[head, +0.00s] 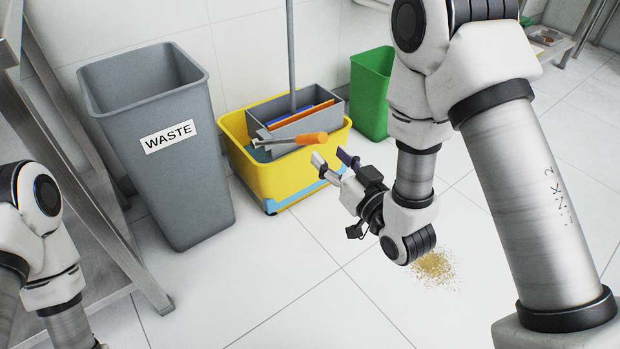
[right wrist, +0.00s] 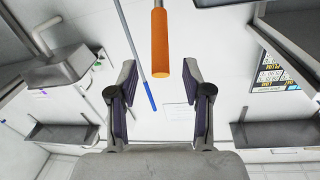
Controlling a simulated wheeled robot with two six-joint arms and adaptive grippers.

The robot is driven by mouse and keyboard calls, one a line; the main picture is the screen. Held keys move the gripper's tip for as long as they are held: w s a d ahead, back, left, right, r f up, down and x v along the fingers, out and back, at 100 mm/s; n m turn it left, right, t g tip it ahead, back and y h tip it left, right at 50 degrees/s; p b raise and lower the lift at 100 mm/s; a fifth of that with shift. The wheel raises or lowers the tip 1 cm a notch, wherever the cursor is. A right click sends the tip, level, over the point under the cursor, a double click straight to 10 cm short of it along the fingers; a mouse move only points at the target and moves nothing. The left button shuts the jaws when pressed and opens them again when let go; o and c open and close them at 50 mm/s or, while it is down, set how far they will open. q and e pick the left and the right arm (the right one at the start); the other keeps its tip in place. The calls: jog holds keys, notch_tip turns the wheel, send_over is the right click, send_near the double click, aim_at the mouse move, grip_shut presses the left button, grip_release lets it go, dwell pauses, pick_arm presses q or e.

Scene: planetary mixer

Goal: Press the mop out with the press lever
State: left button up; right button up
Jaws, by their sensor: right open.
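The yellow mop bucket (head: 270,190) stands on the floor with a grey press (head: 305,118) on its rim. The press lever is a metal bar ending in an orange grip (head: 310,138), which sticks out toward my right gripper (head: 336,161). The grey mop pole (head: 291,50) rises upright from the press; the mop head is hidden inside. My right gripper is open and empty, just right of and below the orange grip. In the right wrist view, the grip (right wrist: 161,45) lies ahead, between the lines of the two fingers, and seems not touched. My left gripper is out of view.
A grey bin marked WASTE (head: 160,150) stands close left of the bucket. A green bin (head: 371,92) stands behind it at the right. Brown crumbs (head: 436,268) lie on the tiles below my right arm.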

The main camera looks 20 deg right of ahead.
aim_at(312, 138)
jog(key=b+x, duration=0.1)
jog(key=x, duration=0.6)
jog(key=shift+f+b, duration=0.1)
jog(key=shift+b, duration=0.3)
jog(key=shift+w+a, duration=0.1)
jog(key=shift+w, duration=0.35)
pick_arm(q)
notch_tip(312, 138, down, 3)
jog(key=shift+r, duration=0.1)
pick_arm(e)
grip_shut()
